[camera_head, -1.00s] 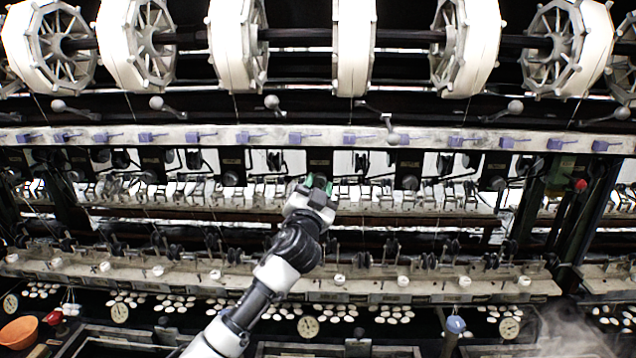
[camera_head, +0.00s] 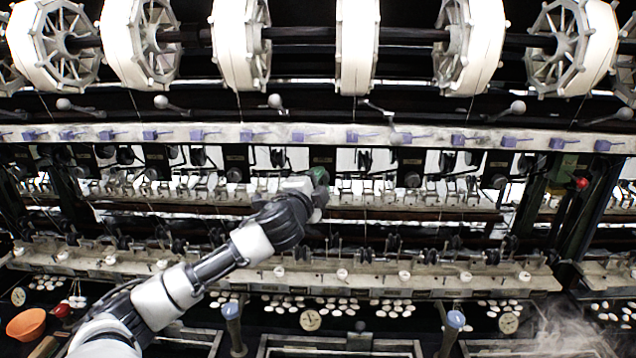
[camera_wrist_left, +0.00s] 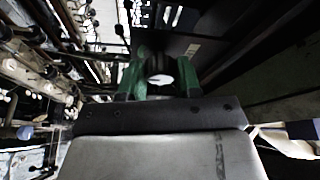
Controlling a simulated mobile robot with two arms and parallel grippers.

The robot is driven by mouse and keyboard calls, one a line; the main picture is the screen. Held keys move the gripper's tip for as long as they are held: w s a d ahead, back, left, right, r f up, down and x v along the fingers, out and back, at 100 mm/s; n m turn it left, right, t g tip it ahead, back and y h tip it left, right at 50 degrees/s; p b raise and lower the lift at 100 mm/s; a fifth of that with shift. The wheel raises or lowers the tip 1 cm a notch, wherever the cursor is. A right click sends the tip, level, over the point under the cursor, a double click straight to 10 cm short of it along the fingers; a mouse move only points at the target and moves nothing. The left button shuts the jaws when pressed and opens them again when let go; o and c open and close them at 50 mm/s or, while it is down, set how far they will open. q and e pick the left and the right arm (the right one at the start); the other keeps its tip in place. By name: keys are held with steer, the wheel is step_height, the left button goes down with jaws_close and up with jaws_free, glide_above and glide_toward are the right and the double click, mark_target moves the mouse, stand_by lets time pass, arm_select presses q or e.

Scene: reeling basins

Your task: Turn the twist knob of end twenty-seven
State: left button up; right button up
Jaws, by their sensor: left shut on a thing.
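My left gripper (camera_head: 318,178) reaches in front of the long reeling frame, at the row of dark boxes under the pale rail. In the left wrist view its green fingers (camera_wrist_left: 160,83) are shut on a small dark round piece with a white face, which looks like the twist knob (camera_wrist_left: 159,79). In the head view this knob is hidden by the gripper. I cannot read any end number or tell how far the knob is turned. My right gripper is not in view.
Large white reels (camera_head: 357,45) line the top. A pale rail (camera_head: 420,137) with several purple levers runs above the gripper. A lower ledge (camera_head: 400,284) carries small white cups. An orange bowl (camera_head: 26,324) stands at the lower left. Blue-capped posts (camera_head: 456,320) stand in front.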

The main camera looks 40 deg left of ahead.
arm_select(q)
steer(key=shift+f+m, duration=0.1)
steer(key=shift+m, duration=0.2)
stand_by(0.4)
steer(key=o, duration=0.9)
steer(key=shift+d, duration=0.1)
steer(key=shift+s, duration=0.1)
steer(key=shift+b+v, duration=2.6)
steer(key=shift+v, duration=2.75)
